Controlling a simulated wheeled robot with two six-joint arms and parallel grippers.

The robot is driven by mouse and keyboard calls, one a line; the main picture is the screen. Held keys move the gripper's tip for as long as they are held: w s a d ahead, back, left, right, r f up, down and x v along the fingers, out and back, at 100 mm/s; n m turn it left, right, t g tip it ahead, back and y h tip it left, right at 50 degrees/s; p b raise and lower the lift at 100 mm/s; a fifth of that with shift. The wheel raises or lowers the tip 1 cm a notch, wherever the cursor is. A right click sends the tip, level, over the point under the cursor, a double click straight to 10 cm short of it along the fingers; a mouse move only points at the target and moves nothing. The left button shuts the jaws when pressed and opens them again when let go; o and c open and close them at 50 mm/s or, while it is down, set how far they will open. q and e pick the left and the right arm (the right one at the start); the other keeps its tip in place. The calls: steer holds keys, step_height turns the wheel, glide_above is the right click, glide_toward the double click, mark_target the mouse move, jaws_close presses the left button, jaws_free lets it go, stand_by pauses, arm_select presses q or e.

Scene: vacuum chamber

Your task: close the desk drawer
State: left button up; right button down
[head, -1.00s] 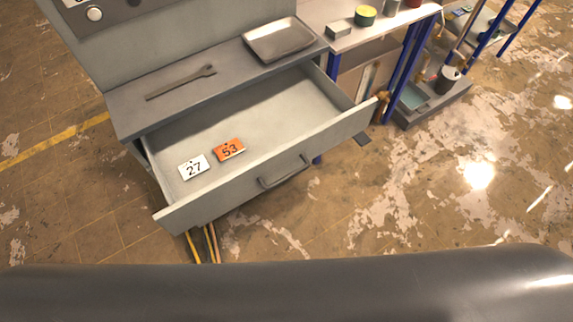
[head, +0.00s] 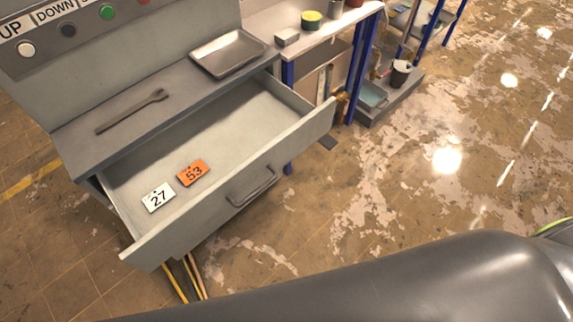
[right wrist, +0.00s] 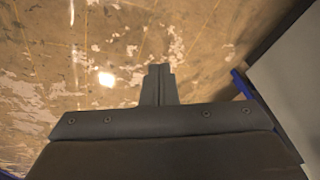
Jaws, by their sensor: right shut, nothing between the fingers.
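The desk drawer (head: 235,175) is pulled well out of the grey desk (head: 75,140) in the head view. Its front panel carries a dark bar handle (head: 254,188). Inside lie a white tag marked 27 (head: 158,197) and an orange tag marked 53 (head: 193,172). My right gripper (right wrist: 158,72) shows in the right wrist view, fingers together and empty, with floor behind it. It is apart from the drawer as far as I can tell. My left gripper is not in view.
A wrench (head: 132,110) and a metal tray (head: 228,53) lie on the desk top. A blue-legged bench (head: 325,35) stands to the right of the desk. Cables (head: 187,275) run on the floor below the drawer. Open floor lies to the right.

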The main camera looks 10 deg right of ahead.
steer(key=w+r+m+t+y+b, duration=0.1)
steer(key=w+r+m+t+b, duration=0.1)
steer(key=w+m, duration=0.4)
steer(key=w+r+m+t+y+b, duration=0.1)
steer(key=w+r+m+t+b, duration=0.15)
steer(key=w, duration=0.55)
steer(key=m+t+y+b, duration=0.8)
steer(key=m+b, duration=0.1)
steer(key=m, duration=0.6)
glide_toward(291, 150)
steer(key=v, duration=0.7)
steer(key=shift+n+g, duration=0.25)
steer(key=x, duration=0.4)
steer(key=p+x, duration=0.1)
steer(key=x, duration=0.4)
steer(key=r+p+x, duration=0.1)
steer(key=x, duration=0.3)
steer(key=shift+w, duration=0.3)
steer(key=shift+w+f, duration=0.1)
steer(key=shift+w, duration=0.05)
